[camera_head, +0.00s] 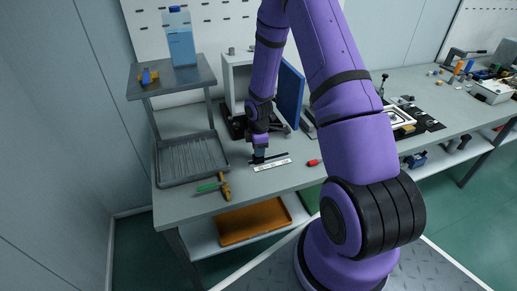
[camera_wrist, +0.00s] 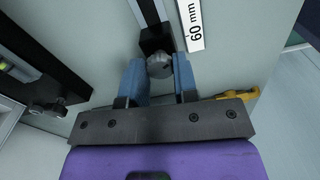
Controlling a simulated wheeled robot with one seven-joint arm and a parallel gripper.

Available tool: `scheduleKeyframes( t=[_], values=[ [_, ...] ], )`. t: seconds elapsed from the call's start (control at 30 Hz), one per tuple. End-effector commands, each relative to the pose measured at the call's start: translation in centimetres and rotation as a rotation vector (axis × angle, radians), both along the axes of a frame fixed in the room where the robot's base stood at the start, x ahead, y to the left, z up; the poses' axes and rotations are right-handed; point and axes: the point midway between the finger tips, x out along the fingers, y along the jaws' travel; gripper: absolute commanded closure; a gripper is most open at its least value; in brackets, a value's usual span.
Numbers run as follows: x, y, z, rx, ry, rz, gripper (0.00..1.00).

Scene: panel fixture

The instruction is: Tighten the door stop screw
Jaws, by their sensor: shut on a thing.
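My gripper (camera_wrist: 160,80) points down at the bench; its two blue fingers stand either side of a grey rounded screw head (camera_wrist: 159,67), shut on it. The screw is at a black stop block (camera_wrist: 154,38) on a dark rail with a light strip (camera_wrist: 146,10). A white scale marked "60 mm" (camera_wrist: 189,22) lies beside the rail. In the head view my gripper (camera_head: 259,151) is low over the bench, and the scale (camera_head: 272,165) lies just in front of the rail. The fingers partly hide the screw, so its tightness cannot be told.
An open cabinet (camera_head: 236,75) with a blue door (camera_head: 290,95) stands behind. A grey tray (camera_head: 190,158) is at the left, with a green-and-yellow tool (camera_head: 210,186) in front. A red-ended item (camera_head: 313,163) lies at the right. Bare bench (camera_head: 250,188) lies in front of the scale.

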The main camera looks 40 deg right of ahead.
Motion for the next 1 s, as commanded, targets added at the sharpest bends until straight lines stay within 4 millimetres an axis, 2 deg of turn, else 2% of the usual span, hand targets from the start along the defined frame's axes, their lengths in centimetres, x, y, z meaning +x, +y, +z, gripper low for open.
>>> scheduleKeyframes(
  t=[1.0],
  values=[
    [0.07,0.01,0.07,0.0,-0.004,-0.965,0.96]
  ],
)
